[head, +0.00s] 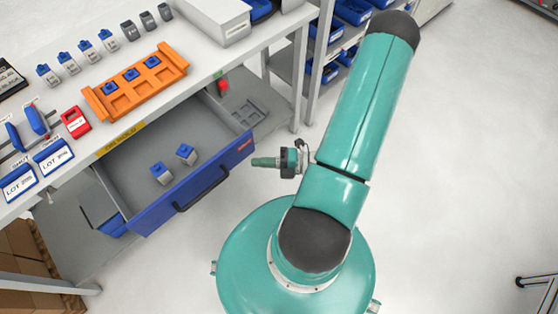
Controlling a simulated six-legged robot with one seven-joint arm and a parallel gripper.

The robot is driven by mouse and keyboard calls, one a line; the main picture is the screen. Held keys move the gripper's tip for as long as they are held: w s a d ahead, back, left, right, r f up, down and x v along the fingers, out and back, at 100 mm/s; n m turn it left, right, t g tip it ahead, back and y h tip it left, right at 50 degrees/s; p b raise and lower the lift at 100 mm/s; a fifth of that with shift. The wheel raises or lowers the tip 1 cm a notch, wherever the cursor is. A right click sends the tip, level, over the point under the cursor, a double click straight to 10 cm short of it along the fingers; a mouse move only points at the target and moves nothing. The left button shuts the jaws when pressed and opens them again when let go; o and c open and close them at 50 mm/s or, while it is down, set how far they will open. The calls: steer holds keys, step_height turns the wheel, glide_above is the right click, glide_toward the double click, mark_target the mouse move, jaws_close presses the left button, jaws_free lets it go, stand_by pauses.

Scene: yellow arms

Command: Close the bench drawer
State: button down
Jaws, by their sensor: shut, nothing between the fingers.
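The bench drawer (200,198) is blue with a grey inside and is pulled out from under the white bench top (205,70). A dark bar handle (202,190) runs along its front panel. Two small grey and blue parts (186,153) lie inside it. My gripper (256,162) is shut and empty. In the picture it is just right of the drawer front's right end, with its fingers pointing left. I cannot tell whether it touches the drawer.
A bench leg (300,75) stands behind my gripper. Blue bins (355,10) fill a shelf behind.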

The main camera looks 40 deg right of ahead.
mark_target(213, 106)
steer(key=w, duration=0.2)
steer(key=shift+w+d, duration=0.15)
steer(key=shift+w, duration=0.75)
steer(key=shift+w, duration=0.1)
steer(key=w, duration=2.3)
steer(key=shift+w, duration=0.25)
steer(key=shift+w+r, duration=0.1)
steer(key=shift+w, duration=0.45)
